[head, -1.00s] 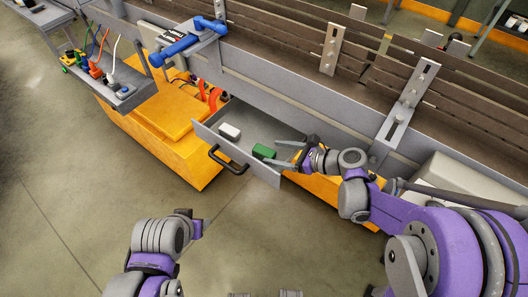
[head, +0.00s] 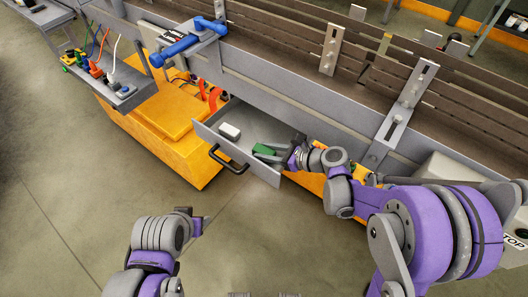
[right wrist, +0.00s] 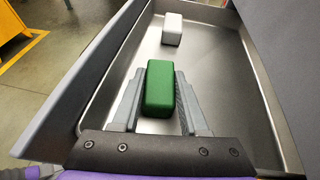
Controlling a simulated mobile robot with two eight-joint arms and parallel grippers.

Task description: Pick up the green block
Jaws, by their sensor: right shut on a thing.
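The green block (head: 264,149) lies in the open grey drawer (head: 240,159). In the right wrist view the green block (right wrist: 159,88) sits between the two fingers of my right gripper (right wrist: 158,98), which is shut on it. In the head view my right gripper (head: 266,151) reaches into the drawer from the right. The block appears to be at or close to the drawer floor; I cannot tell if it is lifted. My left arm is at the bottom of the head view, and its gripper (head: 200,222) is far from the drawer; its fingers are unclear.
A white block (head: 230,131) lies farther left in the drawer and shows beyond the green one in the wrist view (right wrist: 172,29). The drawer walls and black handle (head: 228,160) are close by. An orange cabinet (head: 165,120) and conveyor (head: 320,80) stand behind. Floor in front is clear.

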